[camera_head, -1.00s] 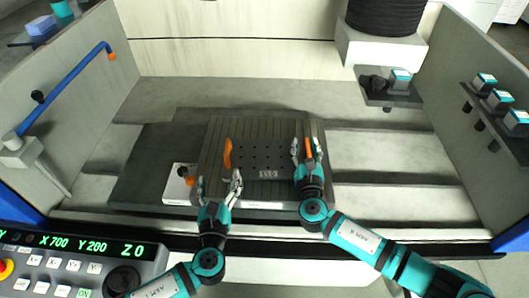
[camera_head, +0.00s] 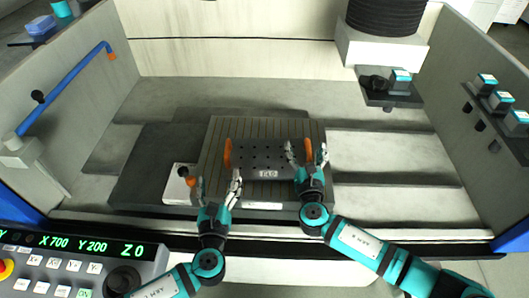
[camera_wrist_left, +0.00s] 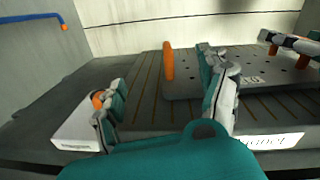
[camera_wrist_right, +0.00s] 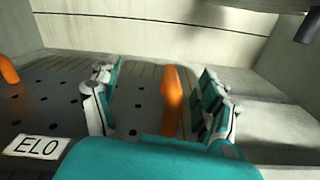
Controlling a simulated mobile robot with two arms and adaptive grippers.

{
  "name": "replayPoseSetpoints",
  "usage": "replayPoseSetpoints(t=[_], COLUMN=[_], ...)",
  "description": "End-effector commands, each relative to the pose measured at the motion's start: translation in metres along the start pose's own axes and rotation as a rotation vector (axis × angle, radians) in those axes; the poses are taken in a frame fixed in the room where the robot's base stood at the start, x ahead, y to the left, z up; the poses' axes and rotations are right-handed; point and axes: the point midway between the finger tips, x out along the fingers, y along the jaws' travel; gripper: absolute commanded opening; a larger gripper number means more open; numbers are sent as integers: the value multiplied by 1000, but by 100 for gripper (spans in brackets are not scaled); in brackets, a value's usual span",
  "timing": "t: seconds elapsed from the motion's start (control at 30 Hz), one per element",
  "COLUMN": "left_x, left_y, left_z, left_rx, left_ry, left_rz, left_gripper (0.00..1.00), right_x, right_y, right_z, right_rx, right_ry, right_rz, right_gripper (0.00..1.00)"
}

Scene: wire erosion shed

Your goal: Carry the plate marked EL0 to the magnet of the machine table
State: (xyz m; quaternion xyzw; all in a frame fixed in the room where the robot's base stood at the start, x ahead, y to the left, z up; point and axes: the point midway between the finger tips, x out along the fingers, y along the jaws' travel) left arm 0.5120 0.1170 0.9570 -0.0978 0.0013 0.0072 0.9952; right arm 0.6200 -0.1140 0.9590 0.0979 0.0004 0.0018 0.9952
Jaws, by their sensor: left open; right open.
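The plate marked EL0 (camera_head: 267,162) is a dark, perforated plate with an orange handle at each end. It lies on the grooved magnet (camera_head: 220,132) of the machine table; its label also shows in the right wrist view (camera_wrist_right: 36,147). My right gripper (camera_head: 307,146) is open, its fingers on either side of the right orange handle (camera_wrist_right: 172,100); contact cannot be told. My left gripper (camera_head: 217,182) is open and empty, in front and to the left of the plate. The left orange handle (camera_wrist_left: 168,61) stands beyond its fingers, apart from them.
A white block with an orange knob (camera_head: 180,184) sits at the magnet's left front corner. The control panel (camera_head: 80,262) is at the front left. A blue hose (camera_head: 66,84) is on the left wall, and small shelves (camera_head: 388,97) are at right. The tank floor behind is clear.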

Motion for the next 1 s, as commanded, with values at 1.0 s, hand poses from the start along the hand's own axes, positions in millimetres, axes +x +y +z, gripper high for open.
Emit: replayPoseSetpoints(t=[1.0], left_x=[0], left_y=[0], left_z=[0], left_rx=[0], left_ry=[0], left_rz=[0], left_gripper=[76], right_x=[-109], right_y=[-1], right_z=[0], right_rx=[0], right_ry=[1], right_rz=[-1], right_gripper=[79])
